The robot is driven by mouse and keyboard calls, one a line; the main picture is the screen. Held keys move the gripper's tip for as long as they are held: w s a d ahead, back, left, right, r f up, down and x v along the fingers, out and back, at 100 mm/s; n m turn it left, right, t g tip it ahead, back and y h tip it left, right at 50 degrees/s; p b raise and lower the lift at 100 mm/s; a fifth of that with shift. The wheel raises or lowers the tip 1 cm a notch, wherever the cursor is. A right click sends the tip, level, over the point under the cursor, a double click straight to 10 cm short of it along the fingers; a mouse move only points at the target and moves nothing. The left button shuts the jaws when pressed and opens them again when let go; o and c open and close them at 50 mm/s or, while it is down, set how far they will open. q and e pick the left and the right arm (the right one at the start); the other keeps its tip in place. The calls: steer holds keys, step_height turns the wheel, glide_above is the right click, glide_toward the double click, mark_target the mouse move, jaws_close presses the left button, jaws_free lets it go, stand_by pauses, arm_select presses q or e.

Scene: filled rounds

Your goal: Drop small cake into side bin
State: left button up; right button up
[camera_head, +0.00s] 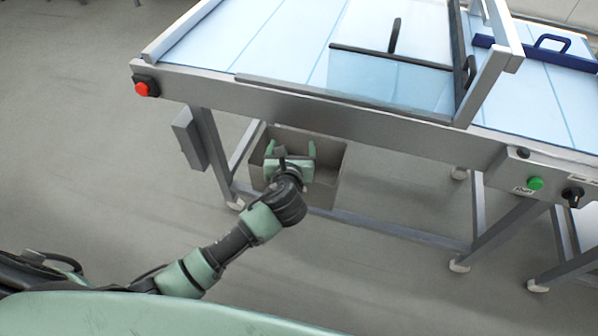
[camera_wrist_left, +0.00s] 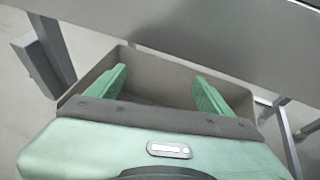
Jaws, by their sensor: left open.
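The side bin is a grey open box (camera_head: 330,163) under the near side of the conveyor table in the head view. Its grey wall (camera_wrist_left: 165,70) also shows in the left wrist view. My left gripper (camera_head: 291,150) is over the bin's opening, with its green fingers apart and nothing between them. In the left wrist view the two fingertips (camera_wrist_left: 157,80) are spread, and the bin's inside shows between them. No small cake is visible in either view; part of the bin's floor is hidden by the gripper. My right gripper is not in view.
The conveyor (camera_head: 270,40) with a pale blue belt runs above the bin. A clear guard (camera_head: 395,75) stands on it. Table legs (camera_head: 212,150) and a low rail (camera_head: 400,232) frame the bin. The floor (camera_head: 90,150) at left is clear.

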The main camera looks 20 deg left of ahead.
arm_select(q)
steer(key=v, duration=0.7)
steer(key=shift+s+d+p, duration=0.1)
steer(key=shift+s+p, duration=0.15)
steer(key=shift+p, duration=0.05)
